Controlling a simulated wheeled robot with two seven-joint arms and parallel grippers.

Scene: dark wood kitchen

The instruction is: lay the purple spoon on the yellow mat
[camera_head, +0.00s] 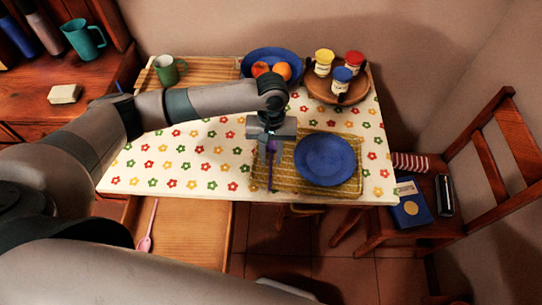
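The purple spoon (271,172) shows at the left part of the yellow mat (306,191), left of the blue plate on it. Its handle points toward the mat's front edge. My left gripper (270,158) points down over the mat's left part, with the spoon between its fingers. The fingers look shut on the spoon and hide part of it. I cannot tell whether the spoon touches the mat or hangs just above it. My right gripper is not in view.
A blue plate (325,160) covers the mat's right part. A blue bowl with fruit (271,62), a round wooden tray with jars (337,93) and a green mug (167,71) stand behind. An open drawer (190,240) holds a pink spoon (147,234). A chair (430,222) stands right.

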